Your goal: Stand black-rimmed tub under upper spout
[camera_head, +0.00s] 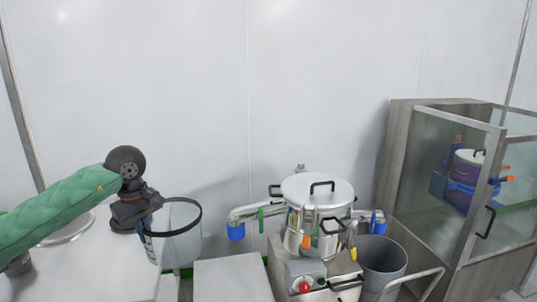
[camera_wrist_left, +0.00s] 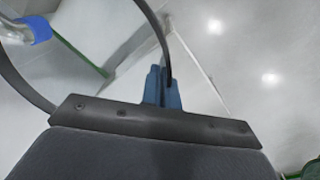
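The black-rimmed tub (camera_head: 182,246), clear-walled, hangs from my left gripper (camera_head: 146,226) in the head view, left of the steel machine. In the left wrist view my blue fingertips (camera_wrist_left: 163,92) are closed on the tub's black rim (camera_wrist_left: 168,55). The steel machine (camera_head: 318,215) has a blue-tipped spout on its left (camera_head: 236,231) and another on its right (camera_head: 378,222). The left spout also shows in the left wrist view (camera_wrist_left: 38,30). The tub is apart from both spouts. I cannot tell which spout is the upper one. My right gripper is out of view.
A pale flat-topped stand (camera_head: 232,280) is below the left spout. A grey bin (camera_head: 383,260) stands below the right spout. A white table (camera_head: 95,270) is at the left. A glass-doored cabinet (camera_head: 440,180) with a purple vessel (camera_head: 465,172) is at the right.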

